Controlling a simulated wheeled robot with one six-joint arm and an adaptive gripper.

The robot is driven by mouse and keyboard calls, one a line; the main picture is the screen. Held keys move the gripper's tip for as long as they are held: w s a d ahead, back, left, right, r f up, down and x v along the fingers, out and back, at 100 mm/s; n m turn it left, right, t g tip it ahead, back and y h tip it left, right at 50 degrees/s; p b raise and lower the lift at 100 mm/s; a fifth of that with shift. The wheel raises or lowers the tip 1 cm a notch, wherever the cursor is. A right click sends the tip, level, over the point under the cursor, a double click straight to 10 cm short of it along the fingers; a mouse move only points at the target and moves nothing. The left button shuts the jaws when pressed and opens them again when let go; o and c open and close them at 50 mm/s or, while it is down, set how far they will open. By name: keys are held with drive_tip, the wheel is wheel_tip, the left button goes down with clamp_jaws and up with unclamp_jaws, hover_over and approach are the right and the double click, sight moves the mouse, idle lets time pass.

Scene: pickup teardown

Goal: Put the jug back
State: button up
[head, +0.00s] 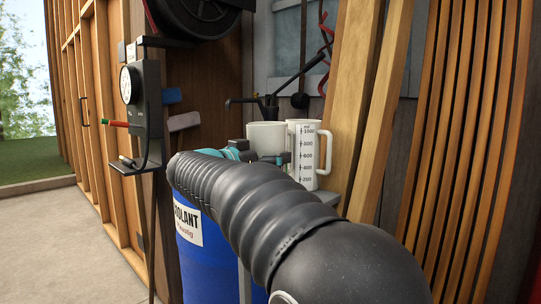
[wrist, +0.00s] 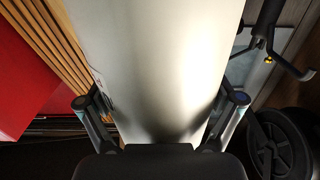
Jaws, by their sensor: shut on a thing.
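The white jug (head: 306,158) stands upright in the head view, with a printed scale and a handle on its right side. My gripper (head: 270,158) is at its left, mostly hidden behind my own arm. In the wrist view a pale smooth wall of the jug (wrist: 155,60) fills the middle. The fingers of my gripper (wrist: 166,102) are shut on it from both sides, with dark print at its left edge. The jug's base is partly hidden by my arm, so I cannot tell whether it touches the grey surface (head: 327,196) beside it.
A second white container (head: 265,138) stands close behind the jug, near a dark pump lever (head: 300,75). A blue coolant drum (head: 203,258) is below my arm. Timber boards (head: 375,110) lean close on the right. A gauge box (head: 145,100) is at left; floor (head: 60,240) is clear there.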

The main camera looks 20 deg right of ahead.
drive_tip(key=o, duration=1.5)
drive_tip(key=shift+r, duration=0.1)
drive_tip(key=v, duration=1.2)
